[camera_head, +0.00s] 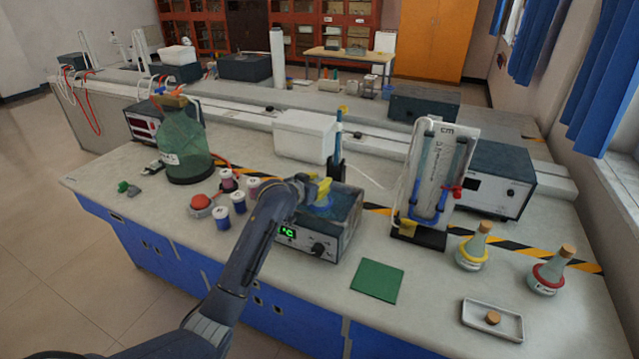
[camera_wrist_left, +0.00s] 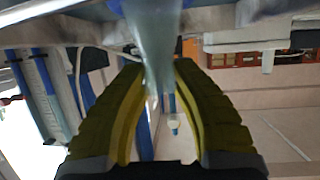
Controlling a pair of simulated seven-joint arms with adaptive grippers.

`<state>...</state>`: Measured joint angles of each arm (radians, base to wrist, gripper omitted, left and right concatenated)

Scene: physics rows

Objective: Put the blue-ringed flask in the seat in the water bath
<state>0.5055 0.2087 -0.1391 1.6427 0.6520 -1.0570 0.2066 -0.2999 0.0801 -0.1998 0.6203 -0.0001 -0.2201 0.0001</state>
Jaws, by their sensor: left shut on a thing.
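My left gripper (camera_head: 319,188) is over the top of the water bath (camera_head: 338,238), a dark box with a lit green display. In the left wrist view its yellow fingers (camera_wrist_left: 158,72) are shut on the pale glass neck of the blue-ringed flask (camera_wrist_left: 152,30). In the head view a bit of blue (camera_head: 321,207) shows below the fingers, at the top of the bath. The gripper and arm hide most of the flask and the seat, so I cannot tell whether the flask is fully seated. My right gripper is not in view.
A yellow-ringed flask (camera_head: 472,250) and a red-ringed flask (camera_head: 548,273) stand at the right. A green mat (camera_head: 377,281) lies right of the bath, and a white tray (camera_head: 480,306) holds a cork. Small jars (camera_head: 222,217) stand left of my arm. A tall tube stand (camera_head: 433,175) is behind.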

